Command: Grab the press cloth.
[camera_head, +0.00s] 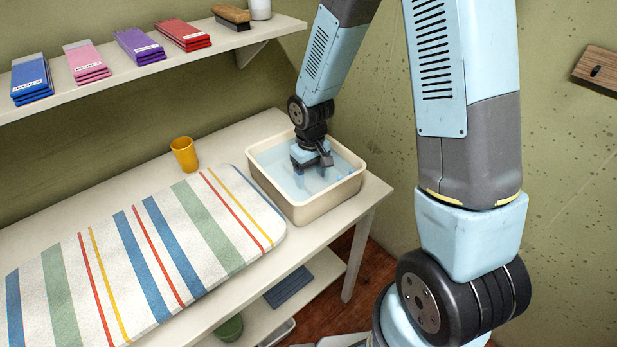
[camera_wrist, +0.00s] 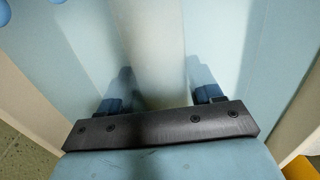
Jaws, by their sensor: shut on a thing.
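A cream basin (camera_head: 334,203) with pale blue water stands on the right end of the white table. My gripper (camera_head: 312,174) reaches down into it from above, with its fingertips low in the basin. A pale cloth, taken to be the press cloth (camera_head: 316,184), shows faintly in the water at the fingers. In the wrist view, my gripper (camera_wrist: 164,92) has its two dark fingers on either side of a whitish band, the press cloth (camera_wrist: 158,50). My gripper is shut on it. Much of the cloth's outline is hard to make out in the water.
A striped ironing pad (camera_head: 150,255) covers the table left of the basin. A yellow cup (camera_head: 184,154) stands behind the pad. A wall shelf (camera_head: 160,62) above holds folded cloth stacks and a brush (camera_head: 231,16). The basin's walls surround my gripper closely.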

